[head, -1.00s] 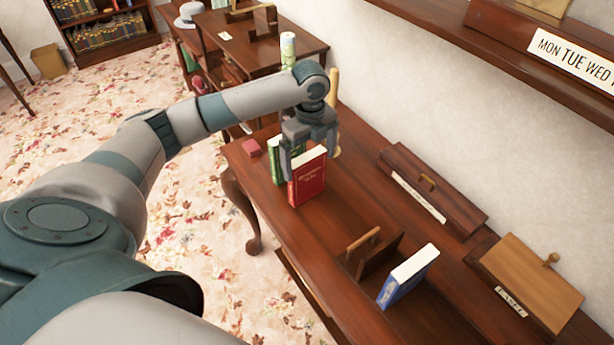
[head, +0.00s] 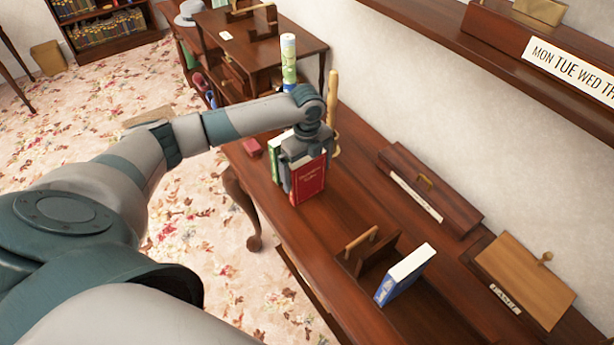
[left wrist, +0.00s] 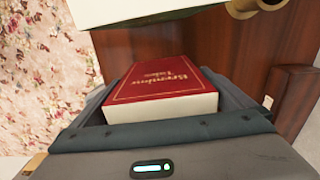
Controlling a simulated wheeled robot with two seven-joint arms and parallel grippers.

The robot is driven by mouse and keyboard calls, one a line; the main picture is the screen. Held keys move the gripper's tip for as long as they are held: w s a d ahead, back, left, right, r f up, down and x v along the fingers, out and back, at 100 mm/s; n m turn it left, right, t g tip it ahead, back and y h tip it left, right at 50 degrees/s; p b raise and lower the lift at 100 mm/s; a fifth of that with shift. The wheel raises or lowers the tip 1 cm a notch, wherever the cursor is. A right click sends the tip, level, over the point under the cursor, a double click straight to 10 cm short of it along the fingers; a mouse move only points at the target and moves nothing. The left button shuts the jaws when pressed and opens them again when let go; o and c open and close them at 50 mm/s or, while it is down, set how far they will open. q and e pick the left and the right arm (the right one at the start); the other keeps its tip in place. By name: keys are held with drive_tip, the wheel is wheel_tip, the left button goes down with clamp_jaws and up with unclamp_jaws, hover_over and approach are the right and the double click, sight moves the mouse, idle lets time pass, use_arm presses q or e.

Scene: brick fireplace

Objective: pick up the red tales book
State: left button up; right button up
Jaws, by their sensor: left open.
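The red tales book (head: 311,181) stands upright on the wooden desk (head: 345,215). Its cover and gold title also show in the left wrist view (left wrist: 165,78), with its pale page edge towards the camera. My left gripper (head: 303,172) is open and lowered over the top of the book, with a finger on either side of it. The fingers hide part of the book's top and edges. The fingertips are not clear, so I cannot tell if they touch it. My right gripper is not in view.
A green book (head: 275,158) stands close behind the red book. A blue book (head: 405,275) stands by a wooden bookend (head: 365,252) nearer the front. A long wooden box (head: 424,183) lies by the wall.

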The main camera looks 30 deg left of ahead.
sight(307, 162)
use_arm(q)
drive_tip(key=c, duration=1.1)
drive_tip(key=shift+r, duration=0.2)
drive_tip(key=shift+w+r+b, duration=0.1)
drive_tip(key=shift+r+b, duration=0.3)
drive_tip(key=shift+r, duration=0.1)
wheel_tip(307, 162, up, 2)
drive_tip(key=shift+r+b, duration=0.2)
drive_tip(key=shift+b, duration=0.4)
drive_tip(key=d+r+b, duration=0.1)
drive_tip(key=d+r, duration=0.1)
drive_tip(key=d, duration=0.2)
drive_tip(key=s+d+r+b, duration=0.1)
drive_tip(key=d+r, duration=0.2)
drive_tip(key=s+d+r+b, duration=0.1)
drive_tip(key=d+r, duration=0.1)
drive_tip(key=d, duration=0.2)
drive_tip(key=shift+d+r, duration=0.2)
drive_tip(key=shift+d, duration=0.1)
